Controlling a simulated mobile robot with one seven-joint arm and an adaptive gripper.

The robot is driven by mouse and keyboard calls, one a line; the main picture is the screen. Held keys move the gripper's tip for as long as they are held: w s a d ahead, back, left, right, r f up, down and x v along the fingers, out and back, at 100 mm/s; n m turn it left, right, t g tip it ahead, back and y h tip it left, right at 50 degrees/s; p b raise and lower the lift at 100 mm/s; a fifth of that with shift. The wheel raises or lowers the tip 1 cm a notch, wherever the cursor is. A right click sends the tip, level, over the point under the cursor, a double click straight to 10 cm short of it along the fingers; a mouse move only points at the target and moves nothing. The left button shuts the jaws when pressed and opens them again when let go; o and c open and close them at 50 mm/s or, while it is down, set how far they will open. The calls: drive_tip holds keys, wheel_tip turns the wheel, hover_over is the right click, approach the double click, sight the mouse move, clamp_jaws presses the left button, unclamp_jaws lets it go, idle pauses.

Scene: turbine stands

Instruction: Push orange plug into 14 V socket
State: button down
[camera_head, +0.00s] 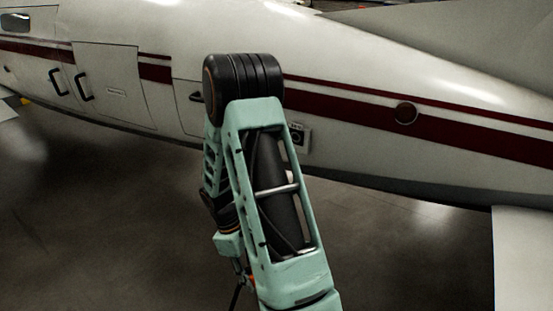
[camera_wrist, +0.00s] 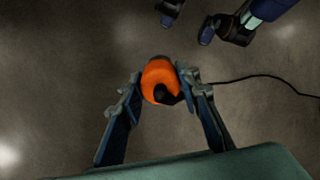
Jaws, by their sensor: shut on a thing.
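The orange plug (camera_wrist: 157,73), with a black end, sits between the two fingers of my gripper (camera_wrist: 158,84) in the wrist view. My gripper is shut on it, and a black cable (camera_wrist: 265,77) runs off to the right. In the head view a small bit of orange (camera_head: 251,278) shows low beside my arm, which hides most of the gripper. A small light panel with a dark round socket (camera_head: 297,137) is on the aircraft's side, partly behind my arm. Its voltage label is not readable. The plug is well apart from this panel.
A white aircraft fuselage (camera_head: 350,90) with dark red stripes spans the head view. A pale surface (camera_head: 523,260) is at lower right. The grey floor (camera_head: 110,230) looks clear at left.

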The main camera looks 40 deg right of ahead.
drive_tip(key=w+d+r+n+h+b, duration=0.1)
drive_tip(key=w+d+r+n+h, duration=0.1)
drive_tip(key=d+r+n+h, duration=0.5)
drive_tip(key=w+d+r+n+h+b, duration=0.1)
drive_tip(key=d+r+n+h, duration=0.3)
drive_tip(key=d, duration=0.5)
drive_tip(key=w+d+r+n+t+h+b, duration=0.1)
drive_tip(key=w+d+r+n+t+h, duration=0.1)
drive_tip(key=w+d+r+n+t, duration=0.2)
drive_tip(key=w+d+r+n+t+h+b, duration=0.1)
drive_tip(key=w+d+r+n+t, duration=0.3)
drive_tip(key=w+r, duration=0.4)
drive_tip(key=shift+w+r+n+t+h, duration=0.15)
drive_tip(key=shift+w+n+t+h, duration=0.35)
drive_tip(key=shift+w+t+h, duration=0.65)
drive_tip(key=shift+w+d+y+p, duration=0.25)
drive_tip(key=shift+d+p, duration=0.1)
drive_tip(key=shift+d, duration=0.35)
drive_tip(key=shift+d+r, duration=0.15)
drive_tip(key=shift+d, duration=0.15)
